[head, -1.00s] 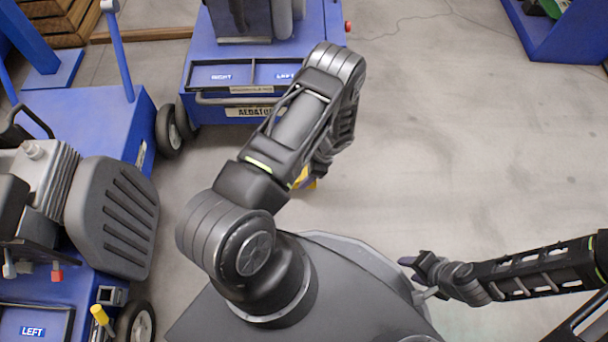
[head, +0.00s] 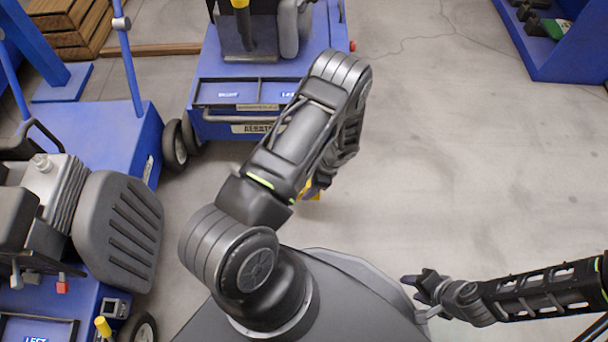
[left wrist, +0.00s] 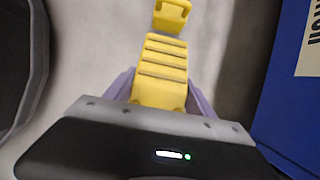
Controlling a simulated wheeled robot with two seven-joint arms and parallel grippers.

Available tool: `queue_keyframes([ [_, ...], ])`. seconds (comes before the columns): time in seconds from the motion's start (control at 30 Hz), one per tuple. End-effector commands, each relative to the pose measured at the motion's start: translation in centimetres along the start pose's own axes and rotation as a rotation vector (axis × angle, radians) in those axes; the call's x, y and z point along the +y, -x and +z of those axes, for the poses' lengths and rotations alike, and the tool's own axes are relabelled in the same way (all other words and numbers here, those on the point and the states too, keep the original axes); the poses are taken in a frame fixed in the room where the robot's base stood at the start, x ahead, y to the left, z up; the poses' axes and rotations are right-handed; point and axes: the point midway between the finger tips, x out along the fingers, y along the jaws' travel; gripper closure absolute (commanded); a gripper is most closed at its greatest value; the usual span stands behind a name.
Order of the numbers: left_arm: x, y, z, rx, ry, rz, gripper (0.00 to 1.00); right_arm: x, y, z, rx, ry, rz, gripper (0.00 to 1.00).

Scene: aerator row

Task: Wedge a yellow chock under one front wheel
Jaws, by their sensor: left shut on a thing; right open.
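A yellow chock (left wrist: 160,75) with a ridged top sits between the purple fingers of my left gripper (left wrist: 160,92), which is shut on it. Beyond it is another yellow piece (left wrist: 172,14); I cannot tell whether it is joined to the chock. In the head view only a bit of yellow (head: 312,191) shows below my left arm, above the floor. The blue aerator (head: 210,122) stands ahead, with dark wheels (head: 174,146) at its left corner; its right side is hidden by my arm. My right gripper (head: 424,286) is open and empty at the lower right.
Another blue machine (head: 95,125) with a grey ribbed cover (head: 118,232) stands close on the left, with a wheel (head: 138,332) at the bottom. A blue stand (head: 570,60) is at the upper right. The grey floor (head: 460,160) on the right is clear.

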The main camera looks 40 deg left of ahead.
Motion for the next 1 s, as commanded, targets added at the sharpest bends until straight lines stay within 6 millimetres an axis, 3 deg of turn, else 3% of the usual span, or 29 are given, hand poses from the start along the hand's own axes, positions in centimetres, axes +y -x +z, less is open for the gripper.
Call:
queue_keyframes([
  [0.17,-1.3,2.2,-0.1,0.004,-0.001,-0.006,1.00,0.0,0.0,0.0,0.000,0.000,0.000,0.59],
  [0.27,-2.6,5.0,-0.1,0.007,-0.003,-0.010,1.00,0.0,0.0,0.0,0.000,0.000,0.000,0.59],
  [0.37,-4.0,9.1,-0.2,0.008,-0.006,-0.014,1.00,0.0,0.0,0.0,0.000,0.000,0.000,0.59],
  [0.5,-5.4,16.9,-0.4,0.011,-0.008,-0.016,1.00,0.0,0.0,0.0,0.000,0.000,0.000,0.59],
  [0.63,-5.1,24.9,-0.2,0.012,-0.006,-0.014,1.00,0.0,0.0,0.0,0.000,0.000,0.000,0.59],
  [0.8,-2.7,34.5,0.5,0.012,-0.008,-0.012,1.00,0.0,0.0,0.0,0.000,0.000,0.000,0.59],
  [0.9,-0.8,38.9,1.2,0.011,-0.013,-0.012,1.00,0.0,0.0,0.0,0.000,0.000,0.000,0.59],
  [1.0,0.8,41.9,1.9,0.008,-0.019,-0.012,1.00,0.0,0.0,0.0,0.000,0.000,0.000,0.59],
])
